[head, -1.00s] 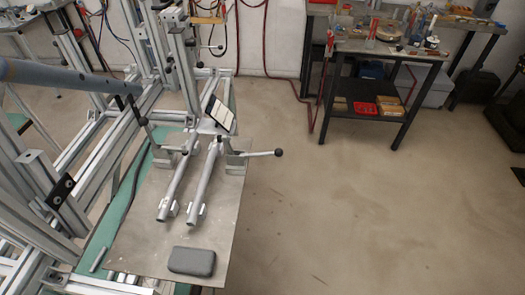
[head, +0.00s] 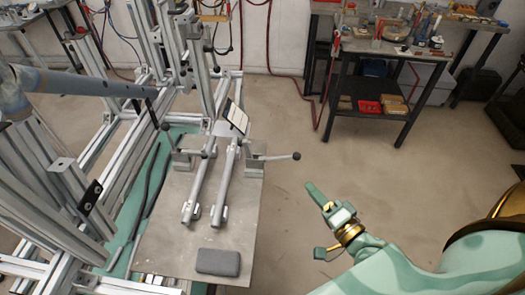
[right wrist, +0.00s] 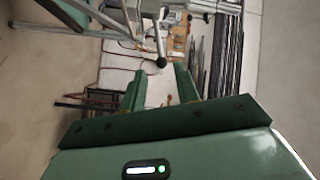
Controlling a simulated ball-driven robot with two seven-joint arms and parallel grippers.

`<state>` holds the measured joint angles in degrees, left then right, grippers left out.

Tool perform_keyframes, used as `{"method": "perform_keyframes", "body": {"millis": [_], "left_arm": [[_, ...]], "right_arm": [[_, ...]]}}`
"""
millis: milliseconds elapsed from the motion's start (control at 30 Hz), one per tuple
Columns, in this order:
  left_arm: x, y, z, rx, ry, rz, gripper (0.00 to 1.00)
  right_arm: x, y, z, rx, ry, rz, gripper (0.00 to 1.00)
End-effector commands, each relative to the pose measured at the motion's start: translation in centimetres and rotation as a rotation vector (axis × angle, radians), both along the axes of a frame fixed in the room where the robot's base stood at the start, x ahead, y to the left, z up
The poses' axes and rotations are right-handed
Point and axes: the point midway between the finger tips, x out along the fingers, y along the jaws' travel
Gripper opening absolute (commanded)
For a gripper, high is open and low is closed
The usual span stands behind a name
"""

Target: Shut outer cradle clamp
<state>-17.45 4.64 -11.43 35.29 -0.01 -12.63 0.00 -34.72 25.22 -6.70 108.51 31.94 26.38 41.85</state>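Two grey metal tubes (head: 226,185) lie side by side in a cradle on the metal plate (head: 165,240) in the head view. The right-hand clamp's lever (head: 272,157) sticks out to the right, roughly level, ending in a black ball knob (head: 296,155). A second clamp (head: 185,158) stands left of the tubes, its lever raised. My right gripper (head: 318,194) is below and right of the right-hand knob, apart from it. In the right wrist view its fingers (right wrist: 160,88) are spread and empty, with a black knob (right wrist: 161,62) beyond the tips. My left gripper is out of view.
A dark grey block (head: 218,262) lies on the plate's near end. A small dark-framed panel (head: 236,116) leans behind the tubes. Aluminium frame posts (head: 194,70) crowd the left. A black workbench (head: 385,85) stands at the back right. The floor between is clear.

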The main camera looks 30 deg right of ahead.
Motion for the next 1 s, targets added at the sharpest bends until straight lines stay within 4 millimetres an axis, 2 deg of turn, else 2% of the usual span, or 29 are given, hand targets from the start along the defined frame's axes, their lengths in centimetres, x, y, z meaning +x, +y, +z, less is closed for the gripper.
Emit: {"method": "perform_keyframes", "body": {"millis": [133,233,500,700,833,1000], "left_arm": [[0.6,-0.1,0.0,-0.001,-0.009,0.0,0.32],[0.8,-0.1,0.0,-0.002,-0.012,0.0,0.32],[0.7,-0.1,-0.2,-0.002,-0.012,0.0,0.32],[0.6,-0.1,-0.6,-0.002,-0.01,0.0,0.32],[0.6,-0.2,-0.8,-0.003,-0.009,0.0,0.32],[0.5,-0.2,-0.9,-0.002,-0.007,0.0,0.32]], "right_arm": [[0.7,-0.1,0.0,0.054,-0.004,-0.008,0.31],[2.2,0.1,0.0,0.054,-0.004,-0.008,0.31],[9.0,0.7,0.0,0.05,-0.004,-0.008,0.31],[13.4,1.2,-0.1,0.048,-0.001,-0.007,0.31],[15.1,1.4,-0.2,0.048,0.001,-0.007,0.31],[16.1,1.5,-0.2,0.046,0.003,-0.007,0.31]]}}
